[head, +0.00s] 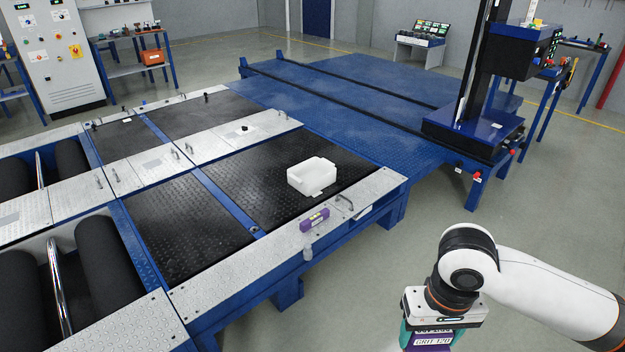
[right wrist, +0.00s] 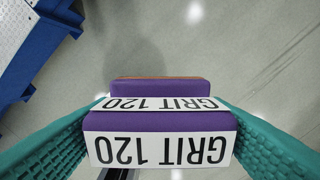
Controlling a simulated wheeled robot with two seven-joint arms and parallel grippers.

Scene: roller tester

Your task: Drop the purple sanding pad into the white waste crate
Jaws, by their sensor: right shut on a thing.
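The purple sanding pad (right wrist: 160,122) has a white label reading GRIT 120. My right gripper (head: 434,340) is shut on it, with the teal fingers on both sides of the pad in the right wrist view. In the head view the pad (head: 430,349) shows only partly at the bottom edge. The pad is held over the floor, in front of and to the right of the platform. The white waste crate (head: 309,183) is open-topped and stands on the black ribbed plate, well up and left of my right gripper. My left gripper is not in view.
A small purple item with a pale label (head: 314,220) sits on the platform's metal edge strip (head: 250,258), near a handle (head: 345,202). A blue platform with a dark column (head: 476,130) stands at the back right. Grey floor (head: 400,265) lies clear between gripper and platform.

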